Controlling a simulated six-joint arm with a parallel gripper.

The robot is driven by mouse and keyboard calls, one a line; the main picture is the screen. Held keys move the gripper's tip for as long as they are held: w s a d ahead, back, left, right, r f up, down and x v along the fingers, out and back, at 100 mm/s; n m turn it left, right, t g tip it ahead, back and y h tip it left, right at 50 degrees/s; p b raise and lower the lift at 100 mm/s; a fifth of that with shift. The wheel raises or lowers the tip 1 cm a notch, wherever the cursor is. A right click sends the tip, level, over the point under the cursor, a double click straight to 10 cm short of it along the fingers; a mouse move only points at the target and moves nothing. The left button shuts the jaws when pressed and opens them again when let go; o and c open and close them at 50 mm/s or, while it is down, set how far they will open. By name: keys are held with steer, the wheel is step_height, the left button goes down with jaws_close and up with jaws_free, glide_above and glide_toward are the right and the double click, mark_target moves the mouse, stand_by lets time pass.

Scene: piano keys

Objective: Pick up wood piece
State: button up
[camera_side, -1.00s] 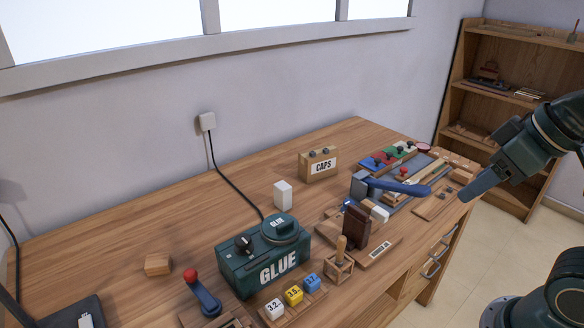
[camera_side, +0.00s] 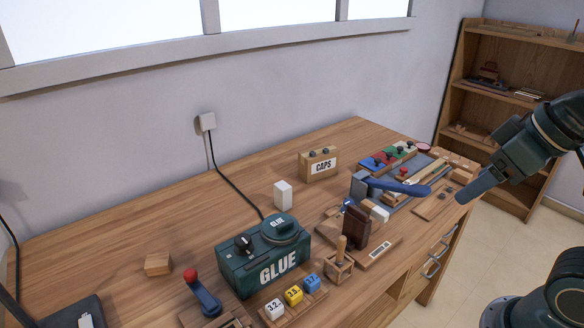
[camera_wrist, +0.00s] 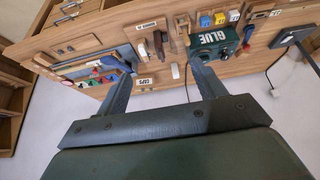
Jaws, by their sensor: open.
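A small light wood block (camera_side: 157,265) lies on the bench at the left in the side view, apart from other things. More small wood pieces (camera_side: 460,168) lie at the bench's far right end. I cannot tell which is the task's piece. My gripper (camera_side: 465,196) is at the right in the side view, above the bench's right end and touching nothing visible. In the wrist view my gripper (camera_wrist: 160,72) has its two fingers wide apart with nothing between them. The bench objects lie beyond the fingers.
The bench (camera_side: 110,232) also holds a green glue box (camera_side: 262,262), numbered cubes (camera_side: 293,295), a caps box (camera_side: 318,165), a blue-handled tool (camera_side: 395,186) and a white block (camera_side: 283,195). A red-knobbed lever (camera_side: 205,297) stands near the front. The back left of the bench is clear.

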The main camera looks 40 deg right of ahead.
steer(key=w+a+r+n+y, duration=0.15)
steer(key=w+a, duration=0.25)
steer(key=w, duration=0.5)
steer(key=w+a+n, duration=0.3)
steer(key=w+a, duration=0.2)
steer(key=w, duration=0.4)
steer(key=w+a+r+n+y, duration=0.15)
steer(key=w+a, duration=0.25)
steer(key=w, duration=0.6)
steer(key=w+a+f+n+g+y, duration=0.1)
steer(key=w+a+f+n, duration=0.1)
steer(key=w+a+f, duration=0.5)
steer(key=w+a+f+n+g+y, duration=0.1)
steer(key=w+a+f+n, duration=0.2)
steer(key=w+a+f, duration=0.5)
steer(key=a+f, duration=0.6)
steer(key=shift+f, duration=0.15)
steer(key=shift+f, duration=0.1)
glide_above(159, 264)
steer(key=d, duration=0.3)
steer(key=shift+s+f, duration=0.1)
steer(key=shift+f, duration=3.5)
